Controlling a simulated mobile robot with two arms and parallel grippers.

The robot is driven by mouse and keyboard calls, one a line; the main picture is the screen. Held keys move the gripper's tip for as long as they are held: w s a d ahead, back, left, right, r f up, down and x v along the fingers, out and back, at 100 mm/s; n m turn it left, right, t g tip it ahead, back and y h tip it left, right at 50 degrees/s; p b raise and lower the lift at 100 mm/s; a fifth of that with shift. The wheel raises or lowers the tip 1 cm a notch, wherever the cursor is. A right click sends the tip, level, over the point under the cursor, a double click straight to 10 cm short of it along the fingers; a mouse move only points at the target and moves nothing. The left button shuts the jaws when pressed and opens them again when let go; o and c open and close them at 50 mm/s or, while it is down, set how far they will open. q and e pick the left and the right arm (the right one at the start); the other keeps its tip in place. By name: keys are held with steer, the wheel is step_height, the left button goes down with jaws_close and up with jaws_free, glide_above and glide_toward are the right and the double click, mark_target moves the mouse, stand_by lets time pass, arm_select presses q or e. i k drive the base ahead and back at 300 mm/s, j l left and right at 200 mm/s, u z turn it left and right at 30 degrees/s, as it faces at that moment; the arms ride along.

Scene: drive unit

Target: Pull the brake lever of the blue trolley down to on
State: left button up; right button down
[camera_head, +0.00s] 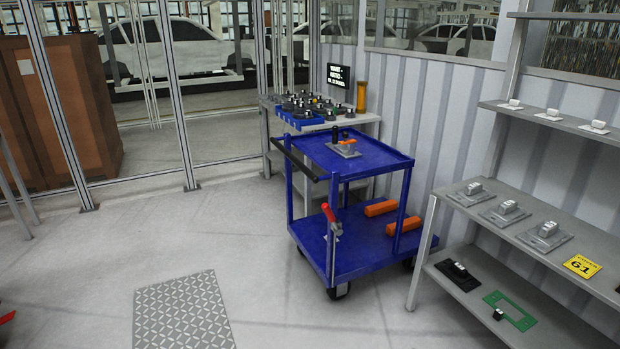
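The blue trolley (362,258) stands in the middle of the view, with an upper tray, a lower deck and a dark push handle on its left side. Its brake lever (328,212) has a red grip and sits low on the front-left post, near a grey bracket. The red grip points up and slightly left. Neither of my grippers shows in the head view, and nothing touches the lever.
A workbench (368,118) stands behind the trolley. Grey shelves (425,262) with switch-like parts are close on its right. Orange blocks (381,208) lie on the lower deck. Floor left and front is open, with a patterned plate (182,312).

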mark_target(327, 209)
steer(key=i+l+u, duration=0.15)
steer(key=i, duration=1.65)
